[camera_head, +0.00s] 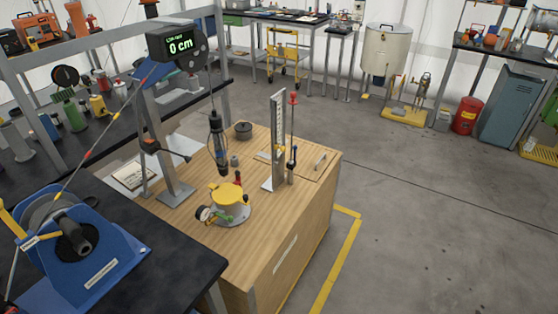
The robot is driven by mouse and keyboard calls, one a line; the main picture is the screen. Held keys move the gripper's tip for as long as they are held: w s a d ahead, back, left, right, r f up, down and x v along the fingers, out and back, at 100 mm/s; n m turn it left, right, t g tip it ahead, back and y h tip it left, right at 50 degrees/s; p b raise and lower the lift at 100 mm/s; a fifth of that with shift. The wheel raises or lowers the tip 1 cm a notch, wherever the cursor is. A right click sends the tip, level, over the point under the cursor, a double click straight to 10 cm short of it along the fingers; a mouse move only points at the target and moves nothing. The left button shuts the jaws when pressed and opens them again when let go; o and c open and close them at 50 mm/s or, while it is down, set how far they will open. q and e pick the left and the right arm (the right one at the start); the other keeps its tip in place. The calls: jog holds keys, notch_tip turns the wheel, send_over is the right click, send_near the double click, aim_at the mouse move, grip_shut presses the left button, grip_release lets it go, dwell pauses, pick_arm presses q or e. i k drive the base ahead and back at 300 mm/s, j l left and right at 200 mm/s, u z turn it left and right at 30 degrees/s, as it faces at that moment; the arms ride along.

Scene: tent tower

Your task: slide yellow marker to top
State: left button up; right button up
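A tall grey upright scale (278,120) stands on the wooden cabinet top (258,205). A small yellow piece (279,149), which looks like the marker, sits on the lower half of the scale. Its exact shape is too small to tell. A thin rod with a red top (293,98) stands just right of the scale, with a dark and blue part (292,160) low on it. Neither of my grippers is in view, and nothing visible touches the yellow piece.
A dark cylindrical tool (217,142) hangs above the cabinet, left of the scale. A yellow-capped fitting (227,196) stands near the front. A display reading 0 cm (179,46) is on a post at left. A blue winch (75,255) sits on the dark bench. Floor at right is clear.

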aim_at(284, 149)
jog(key=i+l+u, duration=0.15)
jog(key=u, duration=0.25)
jog(key=i+l+u, duration=0.2)
jog(key=u, duration=0.15)
jog(key=i+l+u, duration=0.1)
jog(key=l+u, duration=0.3)
jog(key=j, duration=0.1)
